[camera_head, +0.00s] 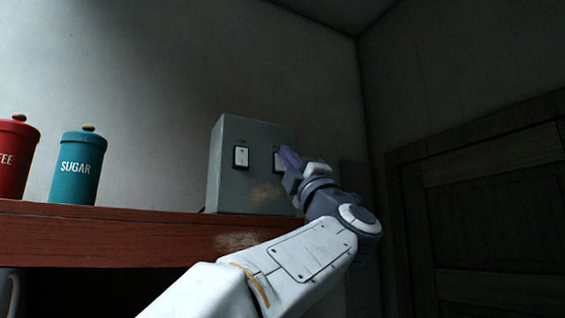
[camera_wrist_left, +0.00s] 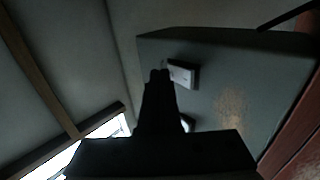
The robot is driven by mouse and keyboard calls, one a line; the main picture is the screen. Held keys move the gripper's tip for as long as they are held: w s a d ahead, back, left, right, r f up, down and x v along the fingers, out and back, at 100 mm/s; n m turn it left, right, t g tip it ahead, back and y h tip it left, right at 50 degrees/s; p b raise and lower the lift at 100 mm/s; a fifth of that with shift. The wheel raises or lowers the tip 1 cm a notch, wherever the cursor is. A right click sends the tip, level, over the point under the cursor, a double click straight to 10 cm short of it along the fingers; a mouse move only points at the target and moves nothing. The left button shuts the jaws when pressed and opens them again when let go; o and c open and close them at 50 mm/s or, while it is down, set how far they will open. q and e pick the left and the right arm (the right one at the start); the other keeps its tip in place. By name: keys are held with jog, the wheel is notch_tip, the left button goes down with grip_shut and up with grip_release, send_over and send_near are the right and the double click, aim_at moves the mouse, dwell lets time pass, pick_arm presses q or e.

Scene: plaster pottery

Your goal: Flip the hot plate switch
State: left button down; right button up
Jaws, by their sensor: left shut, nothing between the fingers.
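A grey metal switch box (camera_head: 225,190) stands on the wooden shelf in the head view. Its front has two white switches in dark frames. The left switch (camera_head: 241,157) is fully visible; the right switch (camera_head: 276,162) is partly hidden by my left gripper (camera_head: 289,157). The marks above the switches are too small to read. My left gripper is shut and empty, with its tips at the right switch. In the left wrist view, the dark fingertips (camera_wrist_left: 160,75) overlap the edge of one switch (camera_wrist_left: 184,73) on the box (camera_wrist_left: 230,80). Contact cannot be told. My right gripper is out of view.
A reddish wooden shelf (camera_head: 100,235) runs below the box. A teal SUGAR canister (camera_head: 76,168) and a red canister (camera_head: 15,160) stand on it at the left. A dark wooden door (camera_head: 490,200) is at the right. The space between canisters and box is clear.

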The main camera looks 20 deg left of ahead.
pick_arm(q)
jog(key=s+d+b, duration=0.1)
jog(key=s+d, duration=0.3)
jog(key=d, duration=0.1)
jog(key=shift+s+d+b, duration=0.2)
jog(key=shift+d+b, duration=0.05)
jog(key=shift+b, duration=0.05)
dwell(0.7)
